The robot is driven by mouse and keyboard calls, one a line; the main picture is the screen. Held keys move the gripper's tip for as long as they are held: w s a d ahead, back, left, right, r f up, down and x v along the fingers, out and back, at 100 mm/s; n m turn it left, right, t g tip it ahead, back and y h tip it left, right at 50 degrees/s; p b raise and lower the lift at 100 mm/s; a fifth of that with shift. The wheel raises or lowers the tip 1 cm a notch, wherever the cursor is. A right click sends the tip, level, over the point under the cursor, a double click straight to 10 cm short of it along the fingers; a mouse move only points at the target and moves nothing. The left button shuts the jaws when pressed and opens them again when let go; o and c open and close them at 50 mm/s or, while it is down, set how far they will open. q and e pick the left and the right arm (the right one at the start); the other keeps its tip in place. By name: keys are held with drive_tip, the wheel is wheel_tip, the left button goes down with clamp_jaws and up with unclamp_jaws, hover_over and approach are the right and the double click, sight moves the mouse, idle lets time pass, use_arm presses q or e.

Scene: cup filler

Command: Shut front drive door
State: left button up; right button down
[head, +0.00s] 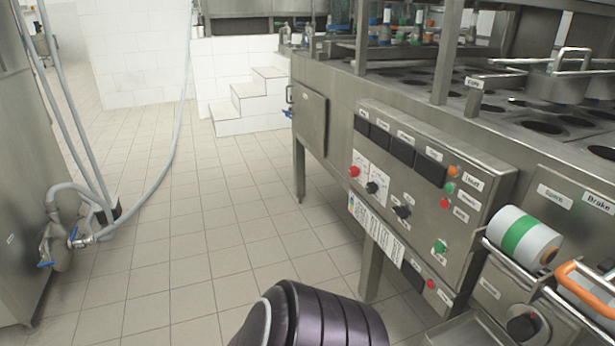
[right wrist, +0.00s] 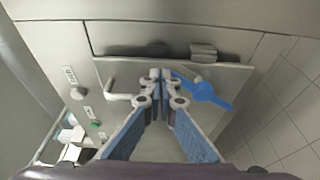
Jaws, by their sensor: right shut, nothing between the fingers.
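A grey metal door panel (head: 309,115) is on the front of the steel machine in the head view, left of the control panel; I take it to be the front drive door. Whether it is fully closed I cannot tell. In the right wrist view my right gripper (right wrist: 160,78) is shut and empty, its fingertips in front of a grey metal plate (right wrist: 125,72). A pale bent handle (right wrist: 118,94) is left of the tips and a blue lever (right wrist: 210,92) is right of them. Whether the tips touch the plate is unclear. My left gripper is out of view.
The control panel (head: 425,185) has several buttons and knobs. A green-striped white roll (head: 523,238) and an orange-handled item (head: 588,285) are at the right. White steps (head: 245,105) stand behind. Pipes and a hose run at the left. The tiled floor (head: 200,230) between is clear.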

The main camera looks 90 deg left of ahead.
idle(0.5)
drive_tip(key=v, duration=1.2)
